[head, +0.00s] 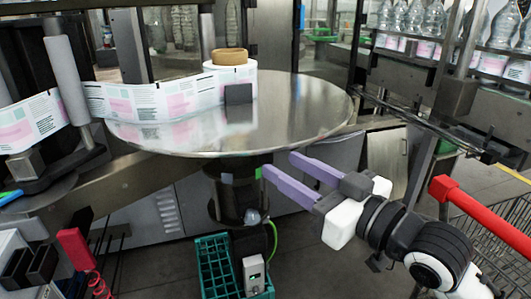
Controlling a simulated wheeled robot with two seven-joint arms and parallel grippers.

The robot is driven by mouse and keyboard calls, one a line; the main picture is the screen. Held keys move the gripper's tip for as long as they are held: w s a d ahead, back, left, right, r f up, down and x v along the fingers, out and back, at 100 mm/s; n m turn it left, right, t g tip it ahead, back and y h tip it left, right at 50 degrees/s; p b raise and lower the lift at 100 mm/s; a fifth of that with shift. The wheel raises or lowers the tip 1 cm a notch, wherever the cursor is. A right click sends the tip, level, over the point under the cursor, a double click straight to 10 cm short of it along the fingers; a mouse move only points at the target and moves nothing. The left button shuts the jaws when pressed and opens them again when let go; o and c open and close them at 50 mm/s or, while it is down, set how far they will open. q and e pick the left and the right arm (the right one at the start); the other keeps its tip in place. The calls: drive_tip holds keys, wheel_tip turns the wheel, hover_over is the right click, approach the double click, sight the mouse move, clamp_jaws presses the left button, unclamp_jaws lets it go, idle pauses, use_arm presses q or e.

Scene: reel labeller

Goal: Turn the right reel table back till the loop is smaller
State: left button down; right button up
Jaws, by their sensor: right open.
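The reel table (290,115) is a round, shiny metal disc in the middle of the head view. A reel of labels (230,72) with a brown core (229,56) stands at its back left. The printed label web (150,102) runs from the reel leftward past a grey roller (66,78) and beyond the left edge. A small dark block (238,94) stands in front of the reel. My right gripper (279,166) has purple fingers, is open and empty, and is just below the table's front rim. My left gripper is not in view.
A green crate (212,270) and a small grey box with a display (254,274) are below the table. A red-handled cart (480,207) is at right. Clear bottles (415,22) stand on the line at back right. A red tool (75,248) is at lower left.

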sight(271, 158)
drive_tip(key=x, duration=0.6)
drive_tip(key=shift+w+a, duration=0.25)
drive_tip(key=shift+w, duration=0.05)
clamp_jaws()
